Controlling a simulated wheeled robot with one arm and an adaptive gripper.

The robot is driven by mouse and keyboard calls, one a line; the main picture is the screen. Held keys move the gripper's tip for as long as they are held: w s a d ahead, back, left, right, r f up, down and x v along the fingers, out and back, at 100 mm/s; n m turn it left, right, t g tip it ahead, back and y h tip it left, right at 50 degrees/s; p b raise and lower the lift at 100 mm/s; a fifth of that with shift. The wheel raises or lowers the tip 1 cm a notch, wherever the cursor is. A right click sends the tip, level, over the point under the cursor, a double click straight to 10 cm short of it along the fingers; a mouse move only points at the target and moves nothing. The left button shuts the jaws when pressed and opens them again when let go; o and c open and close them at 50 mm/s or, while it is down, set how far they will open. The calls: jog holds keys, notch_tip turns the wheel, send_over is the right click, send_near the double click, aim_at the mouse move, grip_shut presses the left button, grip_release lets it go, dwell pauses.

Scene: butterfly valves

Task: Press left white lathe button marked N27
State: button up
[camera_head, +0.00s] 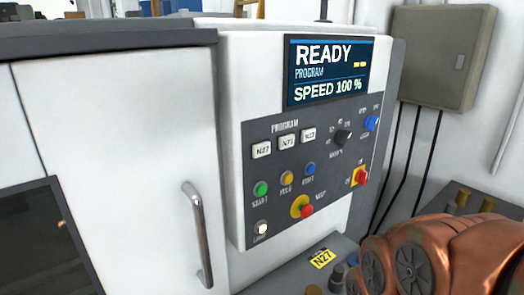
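The left white button marked N27 (262,150) sits in the row under the word PROGRAM on the lathe's dark control panel (335,205). Two more white buttons, the middle one (286,142) and the right one (308,134), sit beside it; their marks are hard to read. The screen (330,70) above reads READY, PROGRAM and SPEED 100 %. My gripper is not in view. Copper-coloured rounded links at the lower right look like my arm, apart from the white buttons in the picture.
Green (261,189), yellow (287,178) and blue (309,169) buttons sit below the white ones. A red emergency stop (306,210), a red switch (361,178) and knobs are also there. A door handle (198,232) stands out at left. A yellow N27 tag (321,258) lies below.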

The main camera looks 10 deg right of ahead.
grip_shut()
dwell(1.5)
